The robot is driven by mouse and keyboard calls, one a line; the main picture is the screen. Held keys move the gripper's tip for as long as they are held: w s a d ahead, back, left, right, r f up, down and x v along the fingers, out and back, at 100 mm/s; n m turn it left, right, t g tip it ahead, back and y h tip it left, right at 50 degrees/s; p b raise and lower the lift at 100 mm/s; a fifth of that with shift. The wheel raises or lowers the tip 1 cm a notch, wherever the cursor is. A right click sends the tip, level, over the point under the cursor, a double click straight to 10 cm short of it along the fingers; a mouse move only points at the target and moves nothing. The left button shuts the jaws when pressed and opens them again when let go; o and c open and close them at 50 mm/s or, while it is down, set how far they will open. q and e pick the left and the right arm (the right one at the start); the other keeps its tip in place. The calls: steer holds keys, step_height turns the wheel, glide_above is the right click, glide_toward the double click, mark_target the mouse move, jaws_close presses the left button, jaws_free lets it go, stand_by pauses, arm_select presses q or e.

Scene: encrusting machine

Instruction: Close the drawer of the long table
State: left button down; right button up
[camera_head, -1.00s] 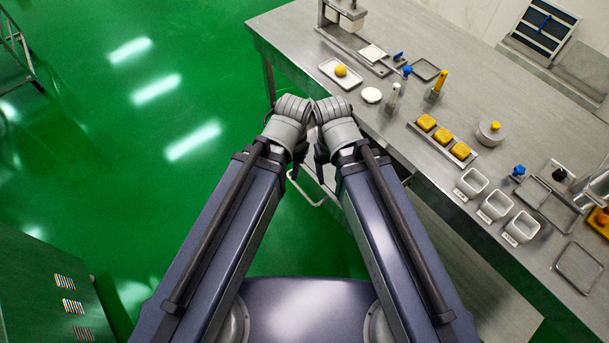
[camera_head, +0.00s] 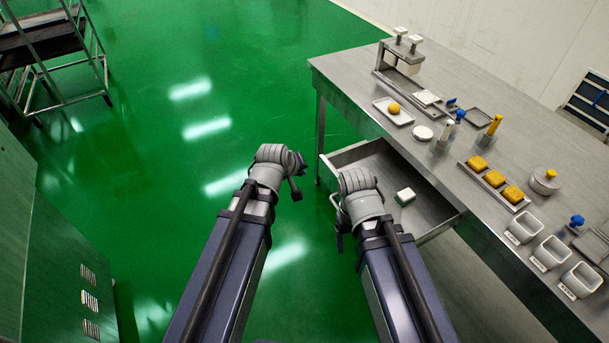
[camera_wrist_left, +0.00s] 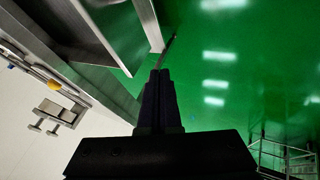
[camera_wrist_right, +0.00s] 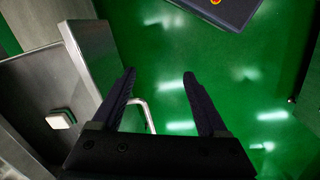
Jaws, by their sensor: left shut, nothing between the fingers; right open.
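The long table (camera_head: 345,80) stands at the right in the head view. Its drawer (camera_head: 430,205) is pulled out below the tabletop, with a small white block (camera_head: 404,196) inside. The drawer front (camera_wrist_right: 90,60) and its bar handle (camera_wrist_right: 146,112) show in the right wrist view. My right gripper (camera_head: 340,238) is open at the drawer's front; in its wrist view the handle appears between the fingers (camera_wrist_right: 160,76), but I cannot tell whether they surround it. My left gripper (camera_head: 297,192) is shut and empty, left of the drawer, over the green floor.
The tabletop holds a press (camera_head: 400,62), trays, yellow pieces (camera_head: 494,178) and several white containers (camera_head: 524,227). A rack (camera_head: 60,65) stands far left and a green cabinet (camera_head: 70,260) at the lower left. The floor between is clear.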

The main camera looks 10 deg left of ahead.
mark_target(321, 172)
arm_select(q)
steer(key=shift+w+d+f+b, duration=0.75)
steer(key=shift+w+f+b, duration=0.2)
steer(key=shift+w+f, duration=0.25)
steer(key=shift+w+d+f+b, duration=0.8)
steer(key=shift+w+f+b, duration=0.25)
steer(key=shift+w, duration=0.2)
steer(key=shift+w+d+f+b, duration=0.75)
steer(key=shift+w+f+b, duration=0.15)
steer(key=shift+w+f, duration=0.3)
arm_select(e)
step_height(321, 172, down, 7)
steer(key=shift+r, duration=0.1)
